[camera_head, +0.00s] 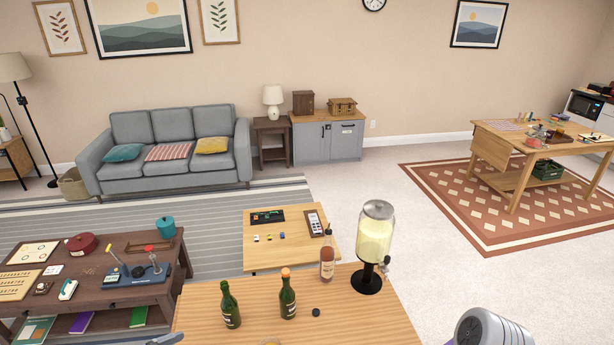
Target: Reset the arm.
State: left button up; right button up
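A grey rounded part, which looks like a link of my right arm (494,328), shows at the bottom right edge, to the right of the near wooden table. Neither gripper's fingers show in the head view. A small dark shape at the bottom edge, left of the near table, is too cut off to tell.
A dark cluttered table (150,245) stands left. Carpet (420,262) is clear to the right.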

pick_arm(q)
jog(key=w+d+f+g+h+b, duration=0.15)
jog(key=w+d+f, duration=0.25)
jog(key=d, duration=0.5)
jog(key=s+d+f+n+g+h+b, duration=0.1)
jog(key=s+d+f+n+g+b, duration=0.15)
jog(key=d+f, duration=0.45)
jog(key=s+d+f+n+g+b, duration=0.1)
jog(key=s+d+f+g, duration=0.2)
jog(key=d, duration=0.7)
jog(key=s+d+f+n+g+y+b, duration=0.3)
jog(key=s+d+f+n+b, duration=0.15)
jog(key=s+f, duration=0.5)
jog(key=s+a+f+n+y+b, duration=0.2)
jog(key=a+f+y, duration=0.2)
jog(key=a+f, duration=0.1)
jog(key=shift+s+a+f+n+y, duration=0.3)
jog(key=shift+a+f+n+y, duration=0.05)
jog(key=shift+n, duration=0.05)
pick_arm(e)
notch_tip(320, 180, down, 12)
jog(key=w, duration=0.1)
jog(key=shift+w, duration=0.35)
